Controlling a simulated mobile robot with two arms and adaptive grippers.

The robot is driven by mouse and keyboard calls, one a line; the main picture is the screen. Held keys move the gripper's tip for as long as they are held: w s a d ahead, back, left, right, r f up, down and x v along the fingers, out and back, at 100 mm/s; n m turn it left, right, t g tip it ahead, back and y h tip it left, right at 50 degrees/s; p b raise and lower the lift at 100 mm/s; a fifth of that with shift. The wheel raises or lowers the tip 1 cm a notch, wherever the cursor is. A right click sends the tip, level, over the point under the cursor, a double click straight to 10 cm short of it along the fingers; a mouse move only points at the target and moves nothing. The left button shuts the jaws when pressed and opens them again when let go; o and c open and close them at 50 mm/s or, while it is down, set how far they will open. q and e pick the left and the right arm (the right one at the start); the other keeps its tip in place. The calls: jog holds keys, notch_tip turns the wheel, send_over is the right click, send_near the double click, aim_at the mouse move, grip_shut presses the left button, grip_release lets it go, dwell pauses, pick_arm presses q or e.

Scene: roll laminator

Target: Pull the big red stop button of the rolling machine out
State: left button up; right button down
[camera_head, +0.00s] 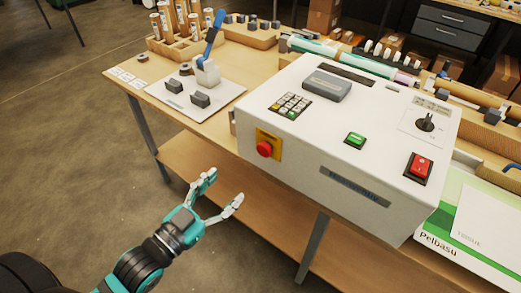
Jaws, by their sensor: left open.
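The big red stop button (265,149) sits on a yellow plate (277,143) on the front face of the white rolling machine (320,150), near its left end. My left gripper (222,187) is open and empty, below and to the left of the button, in front of the machine and apart from it. Its two fingers point up and to the right. My right gripper is not in view.
The machine stands on a wooden table (140,82) with a lower shelf (210,165). On its top are a keypad (289,104), a green button (355,139), a red switch (418,167) and a black knob (426,122). A lever device (207,72) stands to the left.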

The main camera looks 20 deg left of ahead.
aim_at(262, 152)
pick_arm(q)
jog(key=p+x, duration=0.3)
jog(key=x, duration=1)
jog(key=shift+w+d, duration=0.15)
jog(key=shift+w, duration=0.25)
jog(key=shift+f, duration=0.1)
grip_shut()
